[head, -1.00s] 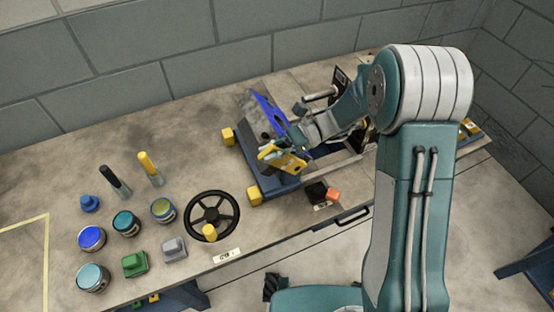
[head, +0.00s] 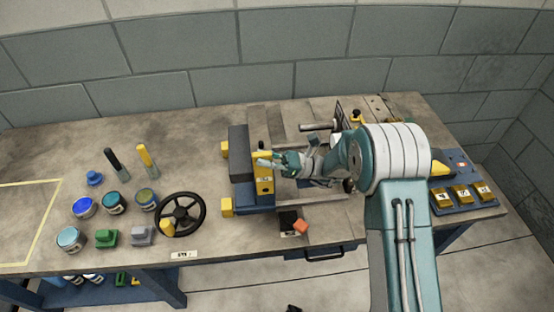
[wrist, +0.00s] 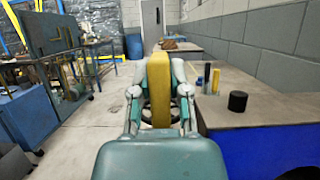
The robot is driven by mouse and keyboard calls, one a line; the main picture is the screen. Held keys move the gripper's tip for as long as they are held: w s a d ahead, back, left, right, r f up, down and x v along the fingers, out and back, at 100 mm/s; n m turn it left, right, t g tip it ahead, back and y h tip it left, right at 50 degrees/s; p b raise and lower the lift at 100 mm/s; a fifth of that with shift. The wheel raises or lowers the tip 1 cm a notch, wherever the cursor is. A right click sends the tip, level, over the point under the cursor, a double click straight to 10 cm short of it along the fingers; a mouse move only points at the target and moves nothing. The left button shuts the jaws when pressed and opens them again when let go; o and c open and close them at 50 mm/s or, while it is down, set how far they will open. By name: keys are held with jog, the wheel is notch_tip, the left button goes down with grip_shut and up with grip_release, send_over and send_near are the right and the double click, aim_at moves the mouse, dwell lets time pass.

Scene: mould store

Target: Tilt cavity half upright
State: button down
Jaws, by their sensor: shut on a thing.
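The cavity half (head: 239,153) is a dark grey block at the left end of the blue fixture on the bench. In the head view it looks upright or close to it, its exact angle hard to judge. A yellow handle (head: 264,181) stands at its right side. My gripper (head: 274,162) reaches in from the right at the handle's top. In the wrist view my gripper (wrist: 160,100) is shut on the yellow handle (wrist: 159,85), one finger on each side. A broad blue face (wrist: 265,150) fills the lower right there; I cannot tell for certain whose it is.
Yellow blocks (head: 227,207) sit at the fixture's left corners. A black handwheel (head: 180,214), paint tins (head: 70,239) and upright handles (head: 147,160) stand to the left. A yellow-button panel (head: 462,195) is at right. The far-left bench is mostly clear.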

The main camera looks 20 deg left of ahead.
jog(key=shift+f, duration=0.2)
dwell(0.3)
jog(key=c, duration=0.6)
grip_release()
jog(key=shift+w, duration=0.1)
jog(key=shift+a, duration=0.15)
jog(key=shift+r, duration=0.15)
jog(key=shift+r, duration=0.3)
notch_tip(320, 180, up, 9)
jog(key=shift+r, duration=0.1)
